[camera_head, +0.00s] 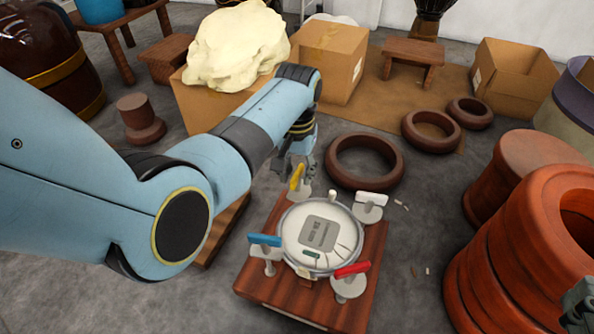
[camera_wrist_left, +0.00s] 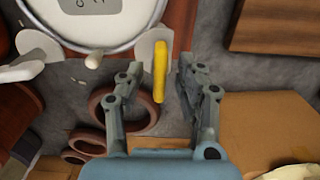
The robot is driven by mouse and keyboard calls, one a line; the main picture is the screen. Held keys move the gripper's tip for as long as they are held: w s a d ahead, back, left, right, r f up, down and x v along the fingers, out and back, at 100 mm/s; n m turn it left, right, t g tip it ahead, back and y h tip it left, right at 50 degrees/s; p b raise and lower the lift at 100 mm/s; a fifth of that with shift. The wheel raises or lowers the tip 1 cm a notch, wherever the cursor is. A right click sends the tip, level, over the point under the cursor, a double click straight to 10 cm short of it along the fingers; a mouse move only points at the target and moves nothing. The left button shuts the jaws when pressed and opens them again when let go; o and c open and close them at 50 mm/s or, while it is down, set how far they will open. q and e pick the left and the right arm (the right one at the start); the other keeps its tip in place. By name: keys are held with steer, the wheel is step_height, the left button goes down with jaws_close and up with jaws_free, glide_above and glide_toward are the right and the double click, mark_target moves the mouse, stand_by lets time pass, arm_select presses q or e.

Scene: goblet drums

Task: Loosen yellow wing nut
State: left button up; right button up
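The yellow wing nut (camera_head: 298,176) is at the back left of a round silver-white device (camera_head: 320,236) on a wooden block (camera_head: 359,304). Blue (camera_head: 265,240), red (camera_head: 352,269) and white (camera_head: 370,198) wing nuts sit at its other corners. My left gripper (camera_head: 300,165) reaches down at the yellow one. In the left wrist view the left gripper (camera_wrist_left: 160,68) is open, with the yellow wing nut (camera_wrist_left: 160,75) between its fingers. A gap shows on both sides, smaller on the right. A grey piece at the head view's lower right edge is probably my right gripper (camera_head: 578,306), mostly cut off.
Dark red rings (camera_head: 365,161) lie on the grey floor behind the block. Stacked reddish wooden drum parts (camera_head: 520,262) stand at the right. Cardboard boxes (camera_head: 333,60) and a pale lumpy mass (camera_head: 236,45) are at the back.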

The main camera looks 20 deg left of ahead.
arm_select(q)
jaws_close()
stand_by(0.3)
